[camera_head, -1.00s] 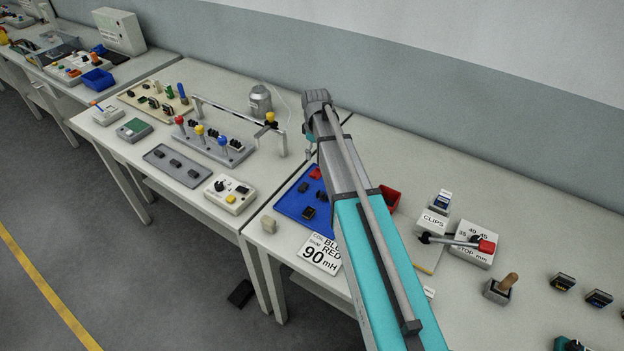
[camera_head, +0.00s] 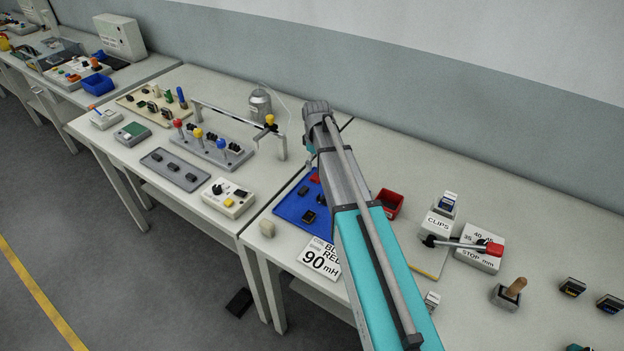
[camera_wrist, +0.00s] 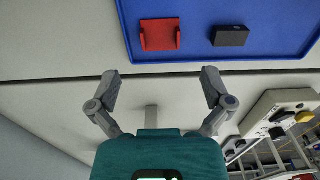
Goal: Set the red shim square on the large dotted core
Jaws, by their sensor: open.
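The red shim (camera_wrist: 160,35) lies on the blue tray (camera_wrist: 275,12) in the wrist view; it is a flat red piece with raised ends. A black block (camera_wrist: 230,37) lies to its right. My gripper (camera_wrist: 160,76) is open and empty, its fingertips apart at the tray's near edge, short of the red shim in the picture. In the head view the red shim (camera_head: 315,177) shows at the back of the blue tray (camera_head: 290,208), beside my arm. Dark cores (camera_head: 309,217) lie on the tray; I cannot make out dots on them.
A red bin (camera_head: 389,204) is right of my arm, with a stop block (camera_head: 480,255) farther right. The left table holds a lever panel (camera_head: 215,150) and a control box (camera_head: 228,198).

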